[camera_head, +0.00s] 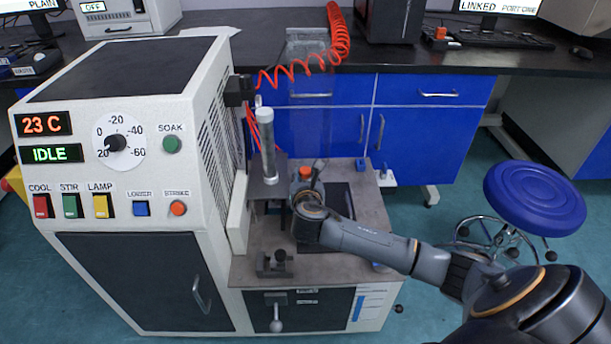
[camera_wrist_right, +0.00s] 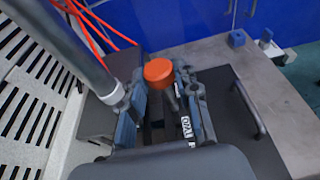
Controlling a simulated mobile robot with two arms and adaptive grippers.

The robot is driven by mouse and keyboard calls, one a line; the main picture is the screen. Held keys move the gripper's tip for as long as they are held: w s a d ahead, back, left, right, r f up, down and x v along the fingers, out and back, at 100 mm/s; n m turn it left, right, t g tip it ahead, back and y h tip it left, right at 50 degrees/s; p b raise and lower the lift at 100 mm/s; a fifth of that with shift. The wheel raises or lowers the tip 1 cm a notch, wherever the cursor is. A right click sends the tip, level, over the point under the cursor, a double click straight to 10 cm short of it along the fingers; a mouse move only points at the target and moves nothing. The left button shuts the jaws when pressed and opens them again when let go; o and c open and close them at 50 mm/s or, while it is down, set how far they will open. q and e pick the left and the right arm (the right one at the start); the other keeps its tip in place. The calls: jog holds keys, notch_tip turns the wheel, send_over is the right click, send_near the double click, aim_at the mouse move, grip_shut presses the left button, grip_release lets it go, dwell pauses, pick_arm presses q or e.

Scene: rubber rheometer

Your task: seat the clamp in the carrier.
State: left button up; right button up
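An orange-topped dark piece, which I take to be the clamp (camera_head: 305,173), is beside the column of the white machine. Its orange knob also shows in the right wrist view (camera_wrist_right: 159,72). My right gripper (camera_head: 312,190) is at this piece, pointing down. In the right wrist view its two blue-grey fingers (camera_wrist_right: 165,105) stand on either side of the stem below the knob; contact is hidden. A dark bracket beside the column, perhaps the carrier (camera_head: 268,188), is under a grey cylinder (camera_head: 267,145). My left gripper is not in view.
A small dark holder (camera_head: 275,264) stands on the front of the grey deck (camera_head: 245,268). A dark plate with a handle (camera_wrist_right: 250,108) lies right of my gripper. Red coiled hose (camera_head: 339,40) hangs behind. A blue stool (camera_head: 535,197) stands right.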

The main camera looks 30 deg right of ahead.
jog(key=o, duration=0.5)
jog(key=shift+f, duration=0.1)
jog(key=shift+c, duration=0.2)
jog(key=shift+f, duration=0.1)
jog(key=v, duration=1.2)
